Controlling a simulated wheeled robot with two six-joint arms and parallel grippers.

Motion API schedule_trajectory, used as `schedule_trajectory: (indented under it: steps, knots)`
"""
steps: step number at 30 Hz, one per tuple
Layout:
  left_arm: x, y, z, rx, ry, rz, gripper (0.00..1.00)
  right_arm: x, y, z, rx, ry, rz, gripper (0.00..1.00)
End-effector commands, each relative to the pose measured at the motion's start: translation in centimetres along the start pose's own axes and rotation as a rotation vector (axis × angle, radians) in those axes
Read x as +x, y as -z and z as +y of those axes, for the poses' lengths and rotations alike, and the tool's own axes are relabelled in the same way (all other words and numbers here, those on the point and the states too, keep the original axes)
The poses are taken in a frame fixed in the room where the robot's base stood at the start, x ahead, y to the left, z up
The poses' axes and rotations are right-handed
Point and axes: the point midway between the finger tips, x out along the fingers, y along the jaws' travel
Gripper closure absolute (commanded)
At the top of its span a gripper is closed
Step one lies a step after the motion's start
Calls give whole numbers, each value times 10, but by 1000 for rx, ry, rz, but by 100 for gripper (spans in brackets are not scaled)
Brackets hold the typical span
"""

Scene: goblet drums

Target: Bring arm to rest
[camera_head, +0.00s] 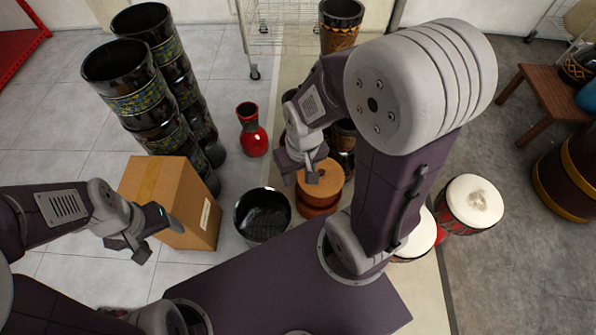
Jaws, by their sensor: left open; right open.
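My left gripper (150,240) is at the lower left, in front of the cardboard box (165,190) as seen from my head. It is open and holds nothing that I can see. My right gripper (300,172) hangs in the middle, near an orange-brown round drum (322,182); in this view it overlaps the drum's edge, and I cannot tell whether they touch. It is open with nothing visible in it. My large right arm hides part of the floor and the things behind it.
Tall black drums (120,75) rise at the left back. A red drum (470,205) and a wooden stool (545,90) are at the right. Grey floor lies open at the lower right.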

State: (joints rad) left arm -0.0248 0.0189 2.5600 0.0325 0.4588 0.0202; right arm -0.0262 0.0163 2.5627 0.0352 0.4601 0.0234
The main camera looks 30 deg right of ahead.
Motion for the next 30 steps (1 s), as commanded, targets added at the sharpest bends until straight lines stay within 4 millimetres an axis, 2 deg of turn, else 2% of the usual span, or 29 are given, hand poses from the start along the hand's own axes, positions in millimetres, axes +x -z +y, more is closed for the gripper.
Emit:
schedule_trajectory:
  steps: [5,8,11,18,21,22,25,30]
  knots:
    - [-11,1,0,0,0,0,29,-11,2,0,-2,-1,1,52]
    - [-39,4,1,0,0,0,29,-39,5,0,-3,-1,1,52]
    - [-84,9,2,0,0,0,29,-84,10,-1,-3,-1,1,52]
    - [-218,23,4,0,0,1,29,-217,23,-4,-4,-1,2,52]
    - [-267,28,5,0,0,0,29,-267,28,-5,-4,-1,2,52]
    - [-278,29,5,0,0,1,29,-278,30,-5,-4,-1,2,52]
    - [-296,31,6,0,0,0,29,-296,31,-6,-4,-1,2,52]
    - [-289,30,6,0,0,-1,29,-288,30,-6,-4,-1,1,52]
